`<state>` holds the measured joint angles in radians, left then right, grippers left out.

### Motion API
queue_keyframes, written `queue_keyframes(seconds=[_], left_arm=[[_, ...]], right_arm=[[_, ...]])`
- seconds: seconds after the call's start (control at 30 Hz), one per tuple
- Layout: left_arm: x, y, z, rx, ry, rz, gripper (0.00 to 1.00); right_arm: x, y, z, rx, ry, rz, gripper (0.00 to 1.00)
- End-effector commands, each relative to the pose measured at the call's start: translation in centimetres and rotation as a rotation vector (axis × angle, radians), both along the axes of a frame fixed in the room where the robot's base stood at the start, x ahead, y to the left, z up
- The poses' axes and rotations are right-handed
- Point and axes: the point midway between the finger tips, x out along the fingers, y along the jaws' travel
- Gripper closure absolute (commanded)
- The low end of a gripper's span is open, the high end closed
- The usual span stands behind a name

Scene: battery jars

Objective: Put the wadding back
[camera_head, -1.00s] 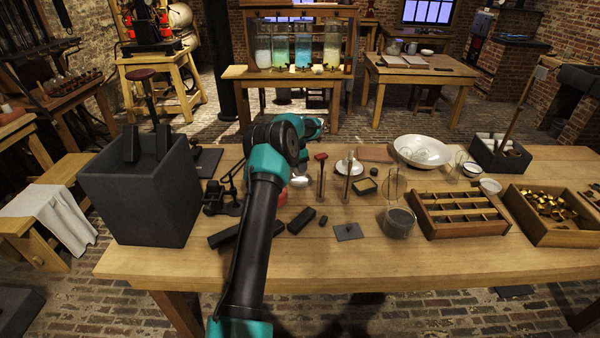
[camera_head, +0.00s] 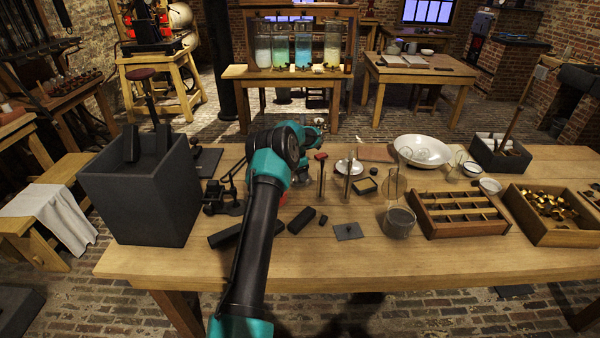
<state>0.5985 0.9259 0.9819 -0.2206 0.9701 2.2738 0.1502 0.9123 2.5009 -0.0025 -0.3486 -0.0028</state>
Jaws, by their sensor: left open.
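My left arm reaches over the workbench from the front. My left gripper (camera_head: 303,176) is low over the bench behind my forearm and mostly hidden by it. It is open, and I see nothing held in it. I cannot pick out the wadding with certainty. A shallow white bowl (camera_head: 422,150) stands at the back of the bench, and a small white dish (camera_head: 349,167) stands behind the upright rods. A glass jar with dark contents (camera_head: 398,222) stands right of the middle. My right gripper is out of view.
A dark open box (camera_head: 145,200) stands at the left. Two upright rods (camera_head: 321,178) stand close to my gripper. A divided wooden tray (camera_head: 460,232) and a box of brass parts (camera_head: 552,238) are at the right.

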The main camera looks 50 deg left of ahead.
Motion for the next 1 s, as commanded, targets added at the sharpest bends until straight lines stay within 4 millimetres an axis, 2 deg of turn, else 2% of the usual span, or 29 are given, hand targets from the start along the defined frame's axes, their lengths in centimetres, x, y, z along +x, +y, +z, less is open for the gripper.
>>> queue_keyframes(seconds=[0.27,0.43,1.0], left_arm=[[0.0,0.0,0.2,0.0,0.0,0.0,0.31],[-0.1,0.0,1.4,0.001,0.0,0.0,0.31],[-1.3,0.5,10.9,0.0,-0.001,0.0,0.31]], right_arm=[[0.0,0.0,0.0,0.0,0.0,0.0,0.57],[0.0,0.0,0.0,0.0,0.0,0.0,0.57],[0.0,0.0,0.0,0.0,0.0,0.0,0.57]])
